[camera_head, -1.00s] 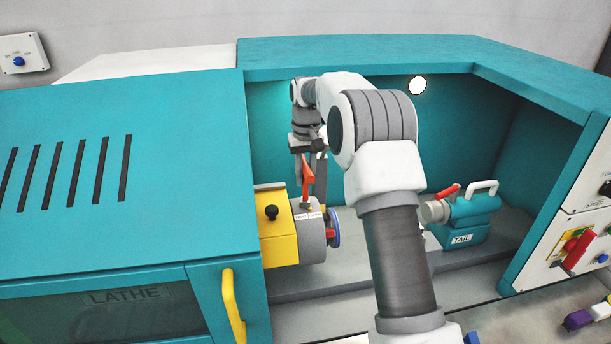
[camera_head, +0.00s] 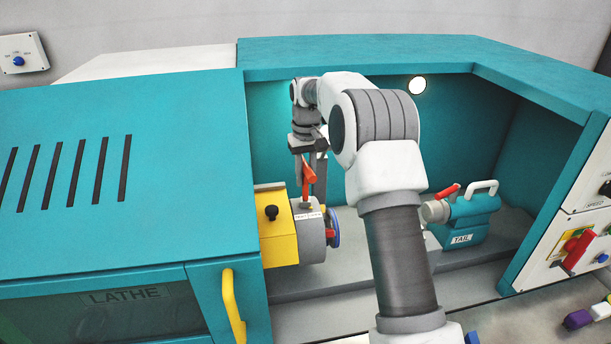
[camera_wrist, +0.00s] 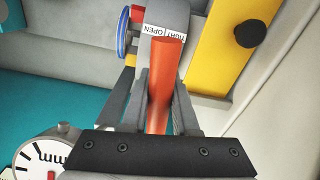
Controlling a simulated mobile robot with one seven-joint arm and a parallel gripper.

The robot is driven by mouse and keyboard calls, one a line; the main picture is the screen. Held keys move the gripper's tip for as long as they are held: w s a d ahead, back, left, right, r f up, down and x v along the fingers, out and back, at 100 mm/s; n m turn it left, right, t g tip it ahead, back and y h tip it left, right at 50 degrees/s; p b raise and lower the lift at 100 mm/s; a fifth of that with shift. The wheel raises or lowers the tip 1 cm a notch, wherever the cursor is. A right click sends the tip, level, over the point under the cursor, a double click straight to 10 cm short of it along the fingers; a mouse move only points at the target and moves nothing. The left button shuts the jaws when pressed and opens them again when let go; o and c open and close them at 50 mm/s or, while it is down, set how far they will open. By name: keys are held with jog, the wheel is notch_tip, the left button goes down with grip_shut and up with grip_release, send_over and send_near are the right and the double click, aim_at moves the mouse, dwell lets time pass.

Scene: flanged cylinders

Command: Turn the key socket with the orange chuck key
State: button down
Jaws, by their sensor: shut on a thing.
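My gripper (camera_head: 313,188) is above the grey chuck (camera_head: 311,243), pointing down, and shut on the orange chuck key (camera_head: 309,178). In the wrist view the key (camera_wrist: 167,75) lies between the two fingers (camera_wrist: 160,88), with its far end at the OPEN/TIGHT label (camera_wrist: 166,33) on the chuck (camera_wrist: 160,18). The key's lower end meets the top of the chuck at the key socket. The socket itself is hidden, so I cannot tell how deep the key sits.
A yellow block (camera_head: 277,240) with a black knob stands left of the chuck. A blue-rimmed disc (camera_head: 335,228) is at its right face. The teal tailstock (camera_head: 468,220) stands further right. A dial gauge (camera_wrist: 45,155) shows in the wrist view. Teal walls enclose the bay.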

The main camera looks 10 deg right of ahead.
jog(key=shift+r+p, duration=0.85)
jog(key=shift+r, duration=2.75)
